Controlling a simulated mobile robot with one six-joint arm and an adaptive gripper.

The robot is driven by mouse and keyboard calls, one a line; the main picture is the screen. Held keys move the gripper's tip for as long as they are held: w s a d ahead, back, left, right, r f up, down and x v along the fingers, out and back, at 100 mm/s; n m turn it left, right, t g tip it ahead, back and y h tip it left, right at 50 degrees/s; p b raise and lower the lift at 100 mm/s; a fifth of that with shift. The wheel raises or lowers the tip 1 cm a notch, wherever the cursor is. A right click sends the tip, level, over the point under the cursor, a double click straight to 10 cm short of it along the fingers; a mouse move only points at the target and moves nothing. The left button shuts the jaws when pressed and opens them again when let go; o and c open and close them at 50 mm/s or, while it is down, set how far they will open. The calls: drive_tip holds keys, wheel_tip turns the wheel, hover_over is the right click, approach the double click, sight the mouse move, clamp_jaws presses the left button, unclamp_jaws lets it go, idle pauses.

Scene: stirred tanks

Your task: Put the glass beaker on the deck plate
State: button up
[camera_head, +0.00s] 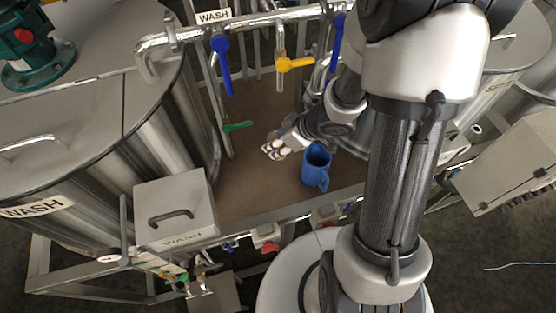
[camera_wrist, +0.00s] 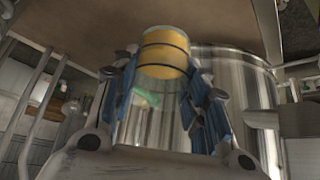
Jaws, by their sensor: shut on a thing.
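The glass beaker (camera_wrist: 150,92) shows in the wrist view as a clear vessel with a yellow-amber band (camera_wrist: 165,52) at its far end. My gripper (camera_wrist: 163,92) is shut on it, with a blue-padded finger on each side. In the head view my gripper (camera_head: 279,146) is above the brown deck plate (camera_head: 245,185), left of the blue mug. The beaker is not clearly made out there. The plate's brown surface (camera_wrist: 225,18) fills the top of the wrist view. I cannot tell whether the beaker touches the plate.
A blue mug (camera_head: 315,172) stands on the plate close to my gripper. Steel tanks flank the plate, the left one (camera_head: 80,130) labelled WASH. A grey box (camera_head: 175,205) stands at front left. Pipes with blue and yellow valve handles (camera_head: 295,64) run behind. The plate's left front is bare.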

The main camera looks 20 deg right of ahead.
drive_tip(key=shift+s+f+b, duration=0.1)
drive_tip(key=shift+f+b, duration=4.35)
drive_tip(key=shift+f, duration=5.45)
drive_tip(key=shift+r, duration=0.1)
drive_tip(key=shift+s, duration=0.1)
drive_tip(key=o, duration=0.7)
drive_tip(key=shift+f, duration=0.2)
drive_tip(key=shift+o, duration=1.2)
drive_tip(key=shift+r, duration=0.1)
